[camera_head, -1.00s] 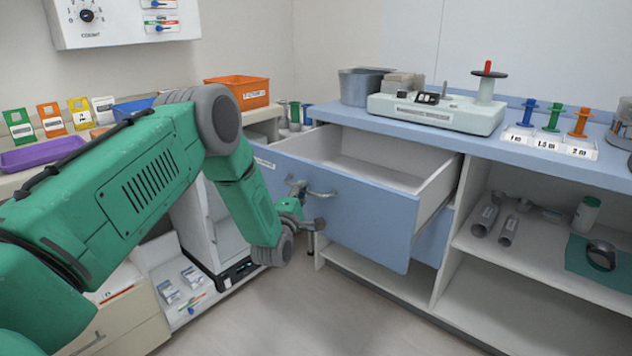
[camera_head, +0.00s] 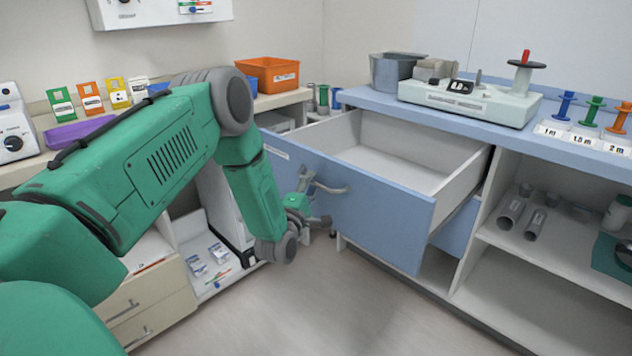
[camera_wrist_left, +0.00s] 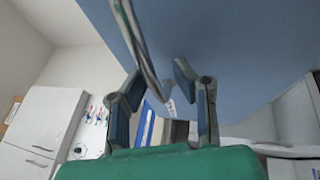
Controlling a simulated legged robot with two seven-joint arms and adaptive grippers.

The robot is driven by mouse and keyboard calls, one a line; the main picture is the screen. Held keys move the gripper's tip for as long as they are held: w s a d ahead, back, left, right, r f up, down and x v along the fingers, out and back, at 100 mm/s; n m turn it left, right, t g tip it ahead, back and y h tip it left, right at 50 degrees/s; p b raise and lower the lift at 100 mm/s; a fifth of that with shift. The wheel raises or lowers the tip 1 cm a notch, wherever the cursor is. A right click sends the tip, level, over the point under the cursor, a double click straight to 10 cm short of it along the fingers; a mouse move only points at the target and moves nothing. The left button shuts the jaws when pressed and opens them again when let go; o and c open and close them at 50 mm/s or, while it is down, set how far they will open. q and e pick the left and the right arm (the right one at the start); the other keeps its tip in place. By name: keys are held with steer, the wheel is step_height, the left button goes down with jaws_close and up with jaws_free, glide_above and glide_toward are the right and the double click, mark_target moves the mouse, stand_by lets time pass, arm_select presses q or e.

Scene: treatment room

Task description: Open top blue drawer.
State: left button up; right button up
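The top blue drawer (camera_head: 352,212) stands pulled well out of its cabinet in the head view, and its inside looks empty. Its metal bar handle (camera_head: 332,188) is on the front panel. My left gripper (camera_head: 318,202) is in front of the panel at the handle's left end. In the left wrist view, my left gripper (camera_wrist_left: 155,85) has its two fingers spread apart. The handle (camera_wrist_left: 140,45) runs down toward the gap from above, near the left finger. I cannot tell whether a finger touches it. My right gripper is in neither view.
The blue countertop (camera_head: 400,101) holds a pale device (camera_head: 470,102), a grey container (camera_head: 391,72) and coloured spools. Open shelves (camera_head: 560,255) are at the right. A beige drawer unit (camera_head: 150,305) stands at lower left. The floor (camera_head: 340,310) in front is clear.

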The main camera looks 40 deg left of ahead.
arm_select(q)
steer(key=shift+w+a, duration=0.15)
steer(key=shift+a, duration=0.05)
steer(key=shift+s+d, duration=0.3)
steer(key=shift+d, duration=0.1)
steer(key=v, duration=1.1)
steer(key=shift+s+a+f, duration=0.15)
steer(key=shift+f, duration=0.05)
steer(key=shift+a+f, duration=0.1)
steer(key=shift+a, duration=0.1)
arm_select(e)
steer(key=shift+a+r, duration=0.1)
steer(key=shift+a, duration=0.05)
